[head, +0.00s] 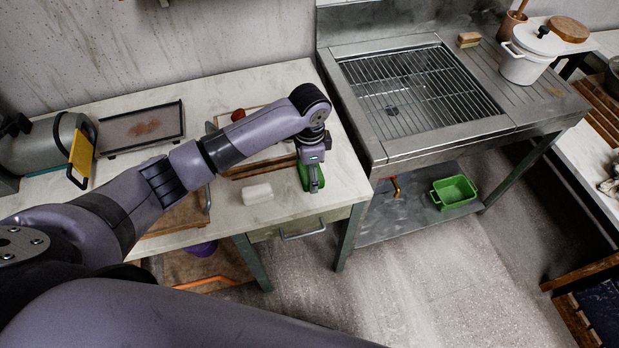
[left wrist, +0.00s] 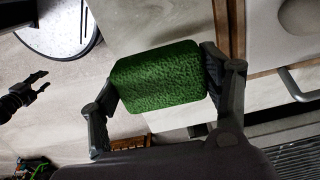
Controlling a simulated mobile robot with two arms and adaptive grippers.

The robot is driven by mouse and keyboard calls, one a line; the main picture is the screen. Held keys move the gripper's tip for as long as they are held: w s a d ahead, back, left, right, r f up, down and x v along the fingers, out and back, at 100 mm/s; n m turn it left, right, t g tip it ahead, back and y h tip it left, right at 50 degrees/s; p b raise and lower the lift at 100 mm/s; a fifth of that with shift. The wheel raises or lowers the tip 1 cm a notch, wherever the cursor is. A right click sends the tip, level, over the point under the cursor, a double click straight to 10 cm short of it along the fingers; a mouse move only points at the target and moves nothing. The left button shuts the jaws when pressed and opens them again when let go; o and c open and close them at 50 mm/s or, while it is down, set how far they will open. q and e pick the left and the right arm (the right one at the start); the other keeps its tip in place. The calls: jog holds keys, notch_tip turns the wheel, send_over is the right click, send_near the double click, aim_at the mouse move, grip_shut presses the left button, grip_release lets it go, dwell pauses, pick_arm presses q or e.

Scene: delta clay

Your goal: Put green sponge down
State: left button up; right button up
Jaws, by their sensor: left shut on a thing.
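The green sponge (left wrist: 160,78) is between the two fingers of my left gripper (left wrist: 165,105) in the left wrist view. The fingers are shut on its two ends. In the head view my left gripper (head: 313,180) is at the right end of the pale counter (head: 225,215), near its front corner. The sponge (head: 304,175) shows there as a green patch, partly hidden by the gripper. I cannot tell whether the sponge touches the counter.
A white block (head: 258,194) lies just left of my left gripper.

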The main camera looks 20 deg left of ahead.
aim_at(309, 180)
pick_arm(q)
jog(key=shift+f, duration=2.2)
jog(key=o, duration=1.5)
jog(key=shift+f, duration=0.1)
jog(key=shift+c, duration=0.2)
notch_tip(309, 180, up, 12)
jog(key=shift+r+b, duration=0.15)
jog(key=shift+b, duration=0.25)
